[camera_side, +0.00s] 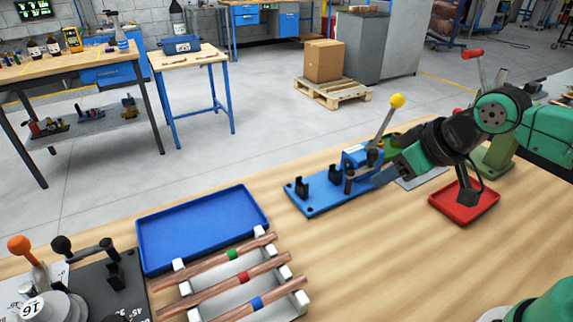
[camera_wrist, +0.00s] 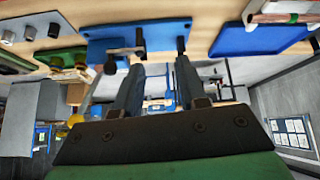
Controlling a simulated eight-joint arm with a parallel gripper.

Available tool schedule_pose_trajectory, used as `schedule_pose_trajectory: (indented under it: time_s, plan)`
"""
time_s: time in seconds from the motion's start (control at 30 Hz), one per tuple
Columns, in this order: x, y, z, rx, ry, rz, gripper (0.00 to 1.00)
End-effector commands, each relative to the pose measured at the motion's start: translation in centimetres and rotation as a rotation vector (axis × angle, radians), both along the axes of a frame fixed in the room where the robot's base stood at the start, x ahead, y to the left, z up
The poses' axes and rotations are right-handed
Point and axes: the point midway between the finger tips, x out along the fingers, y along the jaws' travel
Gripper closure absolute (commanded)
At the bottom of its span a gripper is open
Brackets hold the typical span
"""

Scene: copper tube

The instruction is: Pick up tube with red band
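The copper tube with the red band (camera_side: 243,276) lies in the middle of a white rack (camera_side: 233,290) in the side view. A tube with a green band (camera_side: 232,255) lies behind it, and one with a blue band (camera_side: 257,303) in front. My gripper (camera_side: 376,180) is well to the right of the rack, by the blue bending fixture (camera_side: 328,195). In the wrist view my gripper (camera_wrist: 160,62) shows two fingers apart with nothing held between them. Part of the rack with the green-banded tube (camera_wrist: 285,18) shows at the top right there; the red band is not visible.
An empty blue tray (camera_side: 202,228) lies behind the rack. The fixture's yellow-knobbed lever (camera_side: 390,115) stands up beside my gripper. A red tray (camera_side: 440,207) is under my arm. A dark machine with levers (camera_side: 105,275) stands at left. Bare table lies right of the rack.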

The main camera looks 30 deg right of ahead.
Motion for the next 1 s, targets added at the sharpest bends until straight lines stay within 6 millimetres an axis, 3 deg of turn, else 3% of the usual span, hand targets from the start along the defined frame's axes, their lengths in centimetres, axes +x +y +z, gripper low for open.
schedule_pose_trajectory:
  time_s: [0.23, 0.4, 0.5, 0.67, 1.0]
  plan:
    - [1.9, 8.9, -1.8, -0.189, 0.014, 0.679, 0.63]
    - [1.4, 14.8, -3.9, -0.304, -0.025, 1.124, 0.63]
    - [0.9, 16.9, -4.8, -0.344, -0.052, 1.291, 0.63]
    - [0.5, 18.3, -5.6, -0.369, -0.072, 1.398, 0.63]
    - [1.4, 19.4, -8.2, -0.371, -0.073, 1.398, 0.63]
